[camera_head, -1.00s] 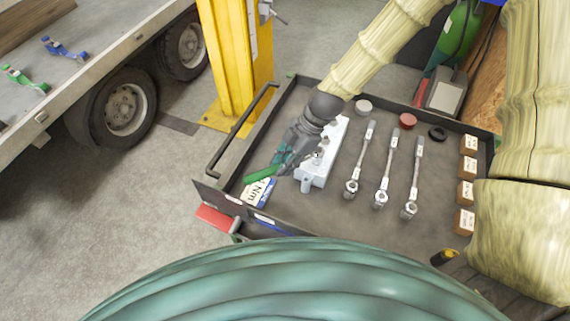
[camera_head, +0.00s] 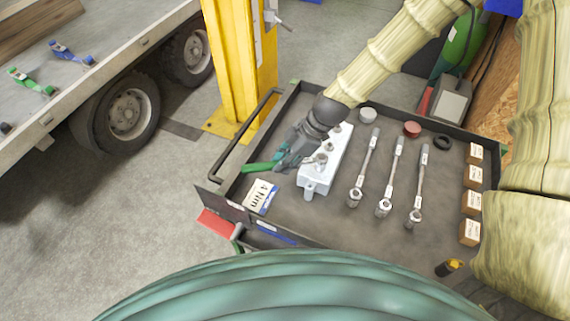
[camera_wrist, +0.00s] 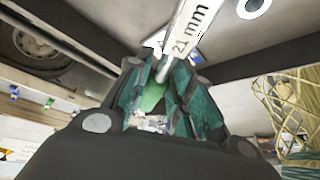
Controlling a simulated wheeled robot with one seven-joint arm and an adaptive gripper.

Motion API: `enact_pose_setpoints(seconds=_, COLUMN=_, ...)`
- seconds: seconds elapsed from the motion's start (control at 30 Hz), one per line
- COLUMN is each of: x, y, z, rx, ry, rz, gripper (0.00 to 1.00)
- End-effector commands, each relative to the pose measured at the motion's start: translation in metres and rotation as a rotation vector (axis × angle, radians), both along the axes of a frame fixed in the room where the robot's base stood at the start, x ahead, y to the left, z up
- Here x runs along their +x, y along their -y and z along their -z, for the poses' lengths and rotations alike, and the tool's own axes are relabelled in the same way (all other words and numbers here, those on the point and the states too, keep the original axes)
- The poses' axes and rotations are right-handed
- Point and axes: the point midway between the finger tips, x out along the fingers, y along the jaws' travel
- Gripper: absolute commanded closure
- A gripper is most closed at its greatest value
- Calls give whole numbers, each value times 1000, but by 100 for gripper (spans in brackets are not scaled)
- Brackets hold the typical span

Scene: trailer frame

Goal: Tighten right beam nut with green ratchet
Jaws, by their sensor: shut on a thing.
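My gripper (camera_head: 289,158) is shut on a green handle (camera_head: 262,167), which sticks out to its left. In the wrist view my gripper (camera_wrist: 163,85) has the green handle (camera_wrist: 153,96) between its fingers, and a pale shaft marked "21 mm" (camera_wrist: 189,32) runs up from it. In the head view the shaft and head of this green ratchet are mostly hidden by my gripper. My gripper is over the left part of the tool tray (camera_head: 285,213), beside a white block (camera_head: 312,180) with several metal fittings on top. I cannot tell which beam nut is the right one.
Several metal ratchets (camera_head: 391,180) lie in the tray. Small brown boxes (camera_head: 471,202) line its right edge. A label card (camera_head: 262,196) lies at the front left. A yellow post (camera_head: 231,60) stands behind the tray. A flatbed trailer (camera_head: 100,80) with a wheel is at left.

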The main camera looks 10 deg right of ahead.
Motion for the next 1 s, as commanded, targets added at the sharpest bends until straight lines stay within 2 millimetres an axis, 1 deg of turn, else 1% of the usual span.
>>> enact_pose_setpoints(seconds=0.3, x=1, y=0, z=0, rx=0, ry=1, rz=11, gripper=100)
enact_pose_setpoints(seconds=0.63, x=17, y=2, z=0, rx=0, ry=1, rz=149, gripper=100)
enact_pose_setpoints(seconds=1.0, x=19, y=2, z=0, rx=0, ry=1, rz=167, gripper=100)
